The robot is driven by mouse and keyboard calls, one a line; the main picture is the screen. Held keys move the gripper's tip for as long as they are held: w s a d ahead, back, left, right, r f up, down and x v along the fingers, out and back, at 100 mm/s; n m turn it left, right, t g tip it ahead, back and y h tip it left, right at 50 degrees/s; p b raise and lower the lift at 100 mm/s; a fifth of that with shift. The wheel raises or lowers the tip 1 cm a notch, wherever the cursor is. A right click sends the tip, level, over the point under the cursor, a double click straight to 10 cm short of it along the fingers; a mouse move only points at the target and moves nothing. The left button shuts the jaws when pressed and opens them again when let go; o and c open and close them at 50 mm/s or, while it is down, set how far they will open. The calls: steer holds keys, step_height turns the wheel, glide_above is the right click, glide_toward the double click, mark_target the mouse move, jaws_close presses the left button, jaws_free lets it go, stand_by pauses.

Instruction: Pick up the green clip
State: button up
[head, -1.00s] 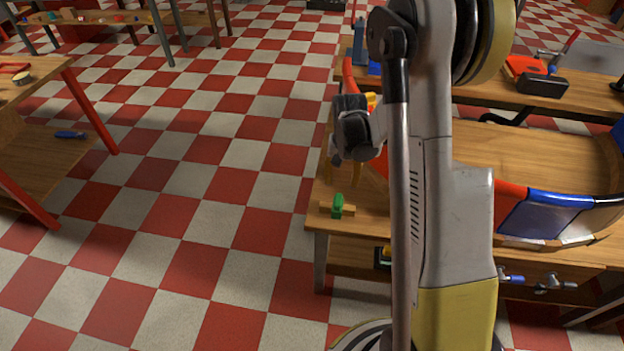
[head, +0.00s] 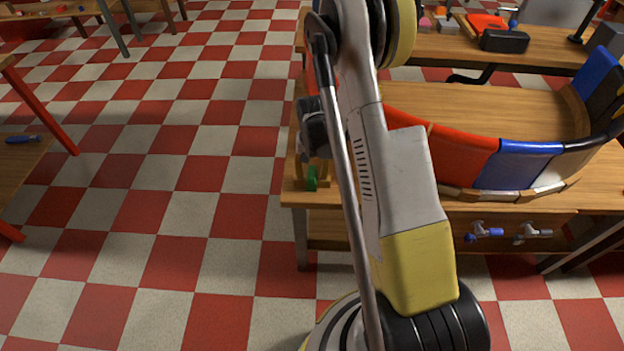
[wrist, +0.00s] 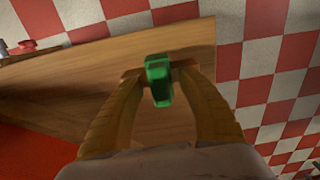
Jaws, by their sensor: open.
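The green clip (head: 311,178) is at the left front corner of the wooden workbench, low beside my arm in the head view. In the wrist view the green clip (wrist: 159,80) shows at the middle, between the tips of my gripper (wrist: 160,76). The two yellowish fingers are spread apart with the clip in the gap. I cannot tell whether either finger touches it. In the head view my gripper (head: 311,170) is partly hidden by my arm.
Blue-handled valves (head: 484,231) show on the bench front. A second bench (head: 440,45) stands behind. Checkered floor is open on the left.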

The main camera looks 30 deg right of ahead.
mark_target(313, 171)
jaws_close()
steer(key=shift+r, duration=0.2)
steer(key=shift+r, duration=0.25)
step_height(313, 171, up, 4)
steer(key=shift+d+r+p, duration=0.1)
steer(key=shift+p, duration=1.05)
steer(key=s+d+r+p, duration=0.5)
steer(key=d+r, duration=0.5)
steer(key=r, duration=0.1)
steer(key=shift+p, duration=0.3)
steer(key=shift+s+d, duration=0.1)
